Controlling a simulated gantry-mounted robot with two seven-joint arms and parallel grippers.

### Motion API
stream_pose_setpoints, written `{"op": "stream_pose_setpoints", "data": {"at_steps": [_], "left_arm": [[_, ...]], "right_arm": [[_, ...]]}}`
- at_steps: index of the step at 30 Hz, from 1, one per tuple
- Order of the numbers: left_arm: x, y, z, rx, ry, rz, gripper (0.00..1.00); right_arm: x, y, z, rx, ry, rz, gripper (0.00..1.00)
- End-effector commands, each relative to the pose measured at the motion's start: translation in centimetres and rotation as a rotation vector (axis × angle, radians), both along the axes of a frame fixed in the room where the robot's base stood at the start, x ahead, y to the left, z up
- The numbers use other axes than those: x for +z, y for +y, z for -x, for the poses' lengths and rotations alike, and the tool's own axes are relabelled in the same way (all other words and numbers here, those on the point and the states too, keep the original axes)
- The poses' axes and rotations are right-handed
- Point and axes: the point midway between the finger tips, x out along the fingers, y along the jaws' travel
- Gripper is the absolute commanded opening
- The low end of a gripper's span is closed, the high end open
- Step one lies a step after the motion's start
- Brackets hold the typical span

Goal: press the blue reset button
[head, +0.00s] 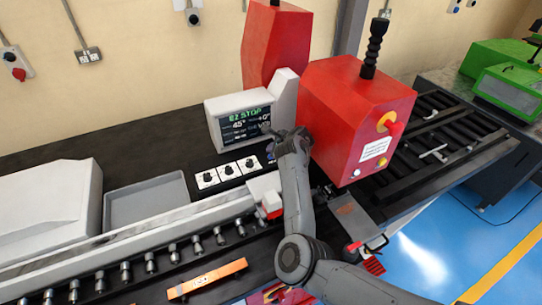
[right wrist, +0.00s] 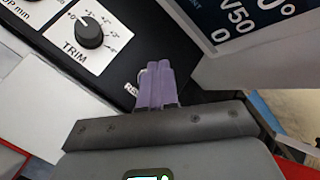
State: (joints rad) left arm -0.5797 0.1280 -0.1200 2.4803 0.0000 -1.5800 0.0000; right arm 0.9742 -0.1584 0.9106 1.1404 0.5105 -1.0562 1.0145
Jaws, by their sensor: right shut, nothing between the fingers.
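My right gripper (head: 284,146) is over the black panel beside the display, at the right end of the row of dials. In the right wrist view its purple fingers (right wrist: 155,84) are shut together with nothing between them. Their tips cover the spot beside a partly hidden label starting with "R" (right wrist: 131,89). My left gripper is not in view.
The TRIM dial (right wrist: 89,33) is left of the fingers. The red machine head (head: 350,110) stands close on the right. A grey tray (head: 146,202) and an orange bar (head: 207,279) lie left.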

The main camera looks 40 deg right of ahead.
Motion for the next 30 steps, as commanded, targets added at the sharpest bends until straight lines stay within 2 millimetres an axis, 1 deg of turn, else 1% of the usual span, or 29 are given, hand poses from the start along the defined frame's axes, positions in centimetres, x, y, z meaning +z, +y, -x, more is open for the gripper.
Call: {"op": "stream_pose_setpoints", "data": {"at_steps": [9,30], "left_arm": [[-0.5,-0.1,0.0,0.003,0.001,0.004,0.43],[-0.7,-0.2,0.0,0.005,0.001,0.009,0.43]], "right_arm": [[-0.8,0.0,0.0,0.001,-0.001,0.000,0.00],[-1.1,0.0,0.0,0.000,0.000,0.000,0.00]]}}
